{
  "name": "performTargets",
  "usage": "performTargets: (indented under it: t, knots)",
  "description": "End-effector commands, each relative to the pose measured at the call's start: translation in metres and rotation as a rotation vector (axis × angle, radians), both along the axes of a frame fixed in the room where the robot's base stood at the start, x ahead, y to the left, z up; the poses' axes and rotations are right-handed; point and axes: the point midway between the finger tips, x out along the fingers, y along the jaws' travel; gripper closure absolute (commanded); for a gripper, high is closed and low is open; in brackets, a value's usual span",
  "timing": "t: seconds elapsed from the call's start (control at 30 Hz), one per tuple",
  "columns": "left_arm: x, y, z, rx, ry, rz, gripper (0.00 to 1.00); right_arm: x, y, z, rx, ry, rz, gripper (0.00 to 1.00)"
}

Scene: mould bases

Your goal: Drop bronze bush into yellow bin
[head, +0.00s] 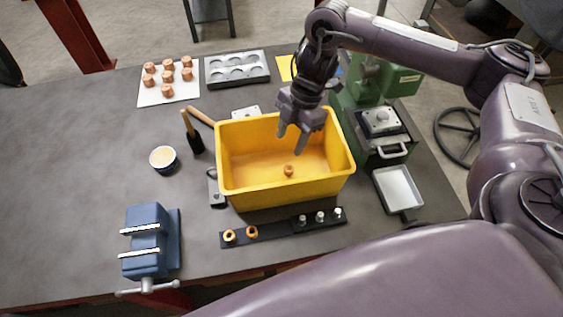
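The yellow bin (233,187) stands in the middle of the bench with its open top up. One small bronze bush (289,170) lies inside it on the floor of the bin. Two similar ring-shaped bushes (251,232) sit on the left part of a dark strip in front of the bin. My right gripper (291,143) points down over the bin, above and slightly behind the bush inside. Its two fingers are apart with nothing between them. My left gripper does not show.
A blue vise (148,240) stands at front left. A hammer (192,134) and a small bowl (163,159) are left of the bin. A green press (368,90) and a shallow metal tray (397,188) are at right. Copper pieces stand on a white sheet (150,98) behind. The left bench is clear.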

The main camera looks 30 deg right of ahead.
Motion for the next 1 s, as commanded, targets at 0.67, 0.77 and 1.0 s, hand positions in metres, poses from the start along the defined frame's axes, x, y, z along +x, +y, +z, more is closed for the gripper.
performTargets:
  t: [0.67, 0.77, 1.0]
  knots:
    - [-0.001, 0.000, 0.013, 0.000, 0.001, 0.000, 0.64, 0.005, -0.019, 0.064, 0.000, -0.003, 0.000, 0.52]
    - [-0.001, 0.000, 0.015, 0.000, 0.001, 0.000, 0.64, 0.006, -0.021, 0.071, 0.000, -0.002, 0.000, 0.52]
    - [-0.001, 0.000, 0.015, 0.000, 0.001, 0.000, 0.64, 0.005, -0.023, 0.074, 0.000, 0.001, 0.000, 0.52]
